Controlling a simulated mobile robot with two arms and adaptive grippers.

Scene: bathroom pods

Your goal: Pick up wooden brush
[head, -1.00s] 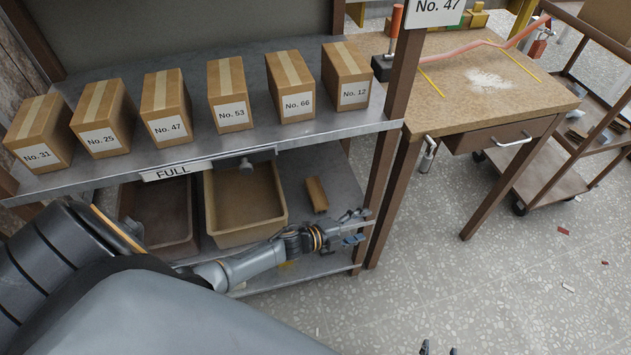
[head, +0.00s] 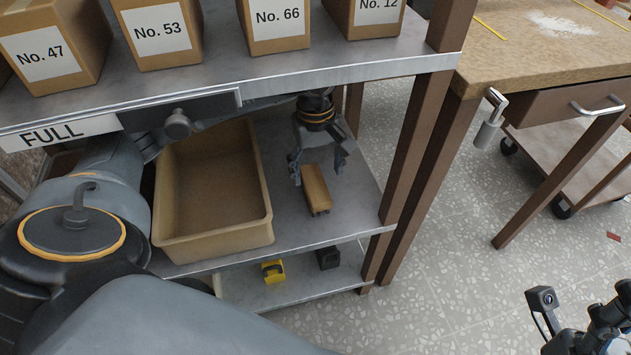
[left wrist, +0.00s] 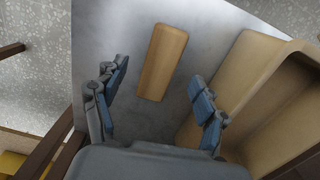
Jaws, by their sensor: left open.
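The wooden brush (head: 317,188) lies on the middle metal shelf, right of the tan bin. In the left wrist view the brush (left wrist: 161,62) shows as a plain wooden block ahead of the fingers. My left gripper (head: 318,172) is open and above the shelf, at the far end of the brush. In the left wrist view the left gripper (left wrist: 157,102) has its fingers spread wide, with the brush between their lines and nothing held. Part of my right gripper (head: 612,322) shows at the lower right, away from the shelf; its jaw state is unclear.
The tan bin (head: 262,190) stands left of the brush. The upper shelf edge (head: 350,75) with numbered boxes hangs over my left arm. A brown post (head: 408,150) bounds the right side. A yellow object (head: 273,271) and a black object (head: 328,258) sit on the lower shelf.

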